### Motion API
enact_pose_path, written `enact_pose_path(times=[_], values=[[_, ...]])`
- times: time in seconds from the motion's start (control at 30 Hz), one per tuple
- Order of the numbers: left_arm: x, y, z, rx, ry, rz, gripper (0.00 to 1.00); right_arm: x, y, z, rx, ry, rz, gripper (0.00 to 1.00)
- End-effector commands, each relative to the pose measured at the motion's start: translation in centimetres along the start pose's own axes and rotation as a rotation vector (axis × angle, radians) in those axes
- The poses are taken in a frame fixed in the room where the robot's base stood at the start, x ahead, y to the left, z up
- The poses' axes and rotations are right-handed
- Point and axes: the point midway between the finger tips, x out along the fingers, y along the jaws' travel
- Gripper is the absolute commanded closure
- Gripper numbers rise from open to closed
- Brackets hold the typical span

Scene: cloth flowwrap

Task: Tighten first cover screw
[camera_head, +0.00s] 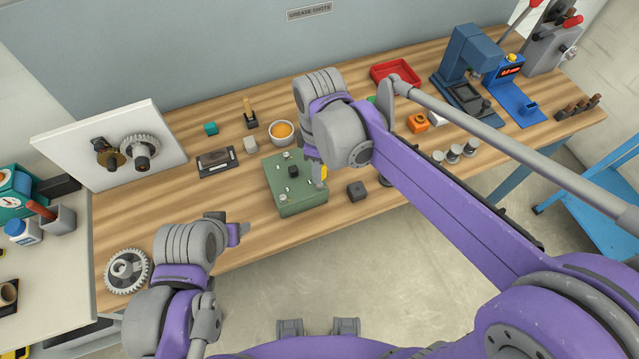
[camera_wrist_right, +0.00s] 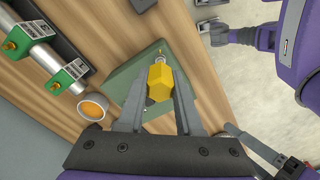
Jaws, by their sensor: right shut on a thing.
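The green box (camera_head: 303,208) stands on the bench with its cover up. A dark square knob (camera_head: 294,171) and small metal screw heads (camera_head: 284,190) show on its top. My right gripper (camera_head: 319,174) is at the right side of the box top, shut on a yellow hexagonal tool handle (camera_wrist_right: 160,84). In the right wrist view the handle sits between both fingers over the green cover (camera_wrist_right: 125,78), with a metal piece (camera_wrist_right: 158,58) beyond it. Whether the tool touches a screw is hidden. My left gripper (camera_head: 238,233) hangs by the bench's front edge; its jaws are unclear.
An orange-filled bowl (camera_head: 282,132) stands behind the box, and a dark block (camera_head: 357,189) lies to its right. A gear (camera_head: 128,270) lies at the front left. A red tray (camera_head: 396,73) and a blue press (camera_head: 466,62) stand further back right. Bare wood lies left of the box.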

Motion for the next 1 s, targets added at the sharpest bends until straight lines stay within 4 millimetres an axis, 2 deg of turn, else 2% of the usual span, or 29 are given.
enact_pose_path(times=[0.4, 1.0], values=[[0.7, 0.0, 0.8, 0.000, -0.007, 0.000, 0.38, 1.2, 0.0, 0.0, 0.000, 0.000, 0.000, 1.00], [0.7, 0.0, 0.8, 0.000, -0.008, 0.000, 0.38, 1.3, 0.0, 0.0, 0.000, 0.000, 0.000, 1.00]])
